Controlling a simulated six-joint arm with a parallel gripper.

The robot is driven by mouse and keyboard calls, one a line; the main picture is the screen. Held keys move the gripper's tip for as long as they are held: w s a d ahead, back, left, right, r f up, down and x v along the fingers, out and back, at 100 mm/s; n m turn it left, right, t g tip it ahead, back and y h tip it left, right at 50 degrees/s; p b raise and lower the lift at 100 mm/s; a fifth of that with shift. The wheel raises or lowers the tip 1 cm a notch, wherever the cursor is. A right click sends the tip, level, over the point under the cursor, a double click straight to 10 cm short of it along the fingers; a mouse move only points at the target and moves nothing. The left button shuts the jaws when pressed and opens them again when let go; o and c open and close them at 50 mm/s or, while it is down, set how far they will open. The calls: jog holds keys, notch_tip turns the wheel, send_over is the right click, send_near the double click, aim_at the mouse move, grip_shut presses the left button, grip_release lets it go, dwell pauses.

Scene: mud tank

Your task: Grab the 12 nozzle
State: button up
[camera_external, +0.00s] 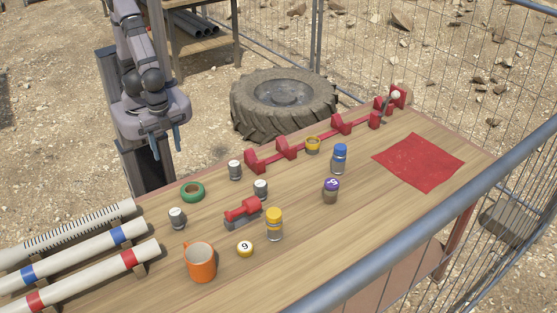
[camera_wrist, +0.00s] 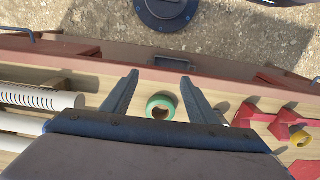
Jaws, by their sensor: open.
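A purple-topped piece (camera_external: 331,190) with a white number spot stands upright on the wooden table, right of centre. Its number is too small to read for certain. My gripper (camera_external: 166,148) is open and empty, raised beyond the table's back left edge, well left of the purple piece. In the wrist view my gripper (camera_wrist: 160,78) has its two fingers spread, with a green ring (camera_wrist: 151,107) seen between them. The purple piece is not visible in the wrist view.
Near the purple piece stand a blue-capped jar (camera_external: 340,158) and a yellow-capped jar (camera_external: 274,224). An orange mug (camera_external: 201,264), small metal cans (camera_external: 260,188) and a red-handled tool (camera_external: 240,209) stand left. A red rack (camera_external: 287,148) lines the back; a red cloth (camera_external: 420,160) lies right.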

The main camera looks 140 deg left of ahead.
jog(key=n, duration=0.7)
send_over(259, 183)
jog(key=shift+s+f, duration=0.1)
jog(key=shift+s, duration=0.1)
jog(key=shift+w+f+p, duration=0.15)
jog(key=shift+f+p, duration=0.75)
jog(key=shift+f, duration=0.95)
jog(key=shift+w+f+p, duration=0.1)
jog(key=shift+f+p, duration=0.75)
jog(key=shift+f, duration=0.95)
jog(key=shift+c, duration=0.6)
jog(key=c, duration=1.1)
